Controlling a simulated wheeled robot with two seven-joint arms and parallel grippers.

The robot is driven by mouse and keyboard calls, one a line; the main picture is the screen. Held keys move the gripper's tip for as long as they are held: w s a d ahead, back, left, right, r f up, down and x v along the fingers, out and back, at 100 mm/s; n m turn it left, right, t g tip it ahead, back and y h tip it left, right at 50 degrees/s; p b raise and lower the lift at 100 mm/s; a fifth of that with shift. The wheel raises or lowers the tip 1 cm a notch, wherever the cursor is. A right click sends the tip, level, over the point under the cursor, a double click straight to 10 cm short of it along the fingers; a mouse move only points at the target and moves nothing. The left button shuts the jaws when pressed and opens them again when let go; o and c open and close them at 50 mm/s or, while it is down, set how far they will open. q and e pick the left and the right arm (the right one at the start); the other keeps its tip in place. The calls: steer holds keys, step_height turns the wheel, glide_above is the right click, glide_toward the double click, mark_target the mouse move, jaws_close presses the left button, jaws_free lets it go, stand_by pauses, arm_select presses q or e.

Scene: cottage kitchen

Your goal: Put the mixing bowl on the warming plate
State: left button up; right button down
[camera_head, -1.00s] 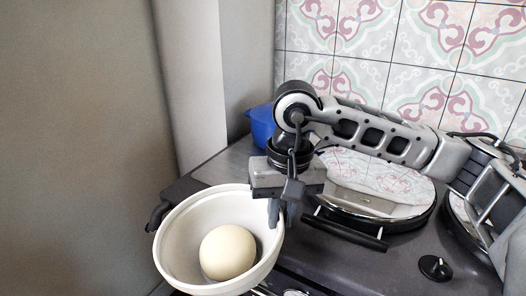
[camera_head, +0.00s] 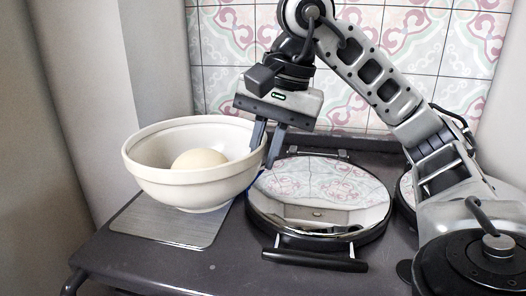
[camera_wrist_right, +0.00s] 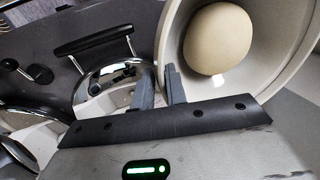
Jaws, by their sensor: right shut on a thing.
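The mixing bowl (camera_head: 160,178) is cream-white, upright, and holds a pale rounded ball of dough or similar (camera_head: 200,159). It is over the warming plate (camera_head: 160,222), a flat brushed-metal panel at the left of the stove top. The bowl hides the plate's back part; I cannot tell whether its base touches the plate. My right gripper (camera_head: 267,150) is shut on the bowl's right rim. The wrist view shows its fingers (camera_wrist_right: 160,88) at the bowl wall (camera_wrist_right: 265,82). My left gripper is not in view.
A round shiny hob lid (camera_head: 320,190) with a black bar handle (camera_head: 315,260) lies right of the bowl. A second lid is partly hidden behind my right arm. A tiled wall (camera_head: 225,75) stands behind, and a pale wall panel is at left.

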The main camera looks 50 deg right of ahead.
steer(key=w, duration=0.2)
steer(key=w+f, duration=0.1)
steer(key=w+f+p, duration=0.1)
steer(key=w, duration=0.1)
steer(key=shift+w+d, duration=0.3)
steer(key=shift+d, duration=0.1)
steer(key=w+f, duration=0.4)
steer(key=f, duration=0.1)
steer(key=shift+w+d+f, duration=0.1)
steer(key=shift+w+d, duration=0.25)
steer(key=shift+w, duration=0.05)
steer(key=shift+d+x, duration=0.2)
steer(key=shift+x, duration=0.85)
steer(key=shift+d+x, duration=0.2)
steer(key=shift+x, duration=0.8)
steer(key=c, duration=1.5)
jaws_free()
steer(key=shift+s+f, duration=0.15)
steer(key=shift+f, duration=0.1)
steer(key=shift+o, duration=0.3)
steer(key=shift+r, duration=0.1)
steer(key=p+v, duration=0.1)
steer(key=v, duration=1.1)
steer(key=shift+a, duration=0.1)
